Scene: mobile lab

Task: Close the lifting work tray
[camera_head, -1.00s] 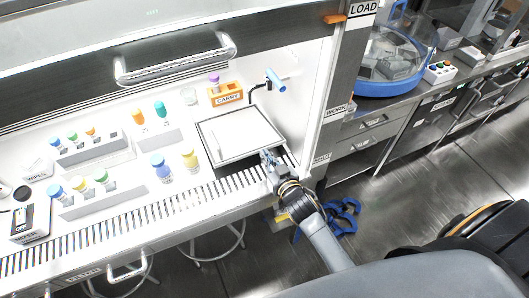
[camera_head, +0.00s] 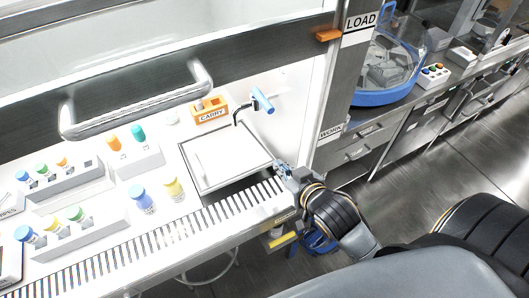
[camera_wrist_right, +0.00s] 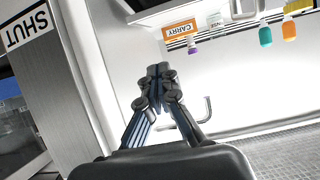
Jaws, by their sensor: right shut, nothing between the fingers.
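The lifting work tray (camera_head: 228,157) is a white square panel with a dark rim, set in the bench of the hood. A dark gap (camera_head: 238,190) shows below its front edge, so the panel appears raised there. My right gripper (camera_head: 281,170) is just beside the tray's front right corner; I cannot tell whether it touches. In the right wrist view its fingers (camera_wrist_right: 157,70) are together with nothing between them. My left gripper is not in view.
An orange CARRY box (camera_head: 210,110) and a blue-headed tap-like fitting (camera_head: 262,100) stand behind the tray. Bottles (camera_head: 141,198) and vial racks are to its left. The hood's side post is to the right, and a sash handle (camera_head: 140,109) hangs above the bench.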

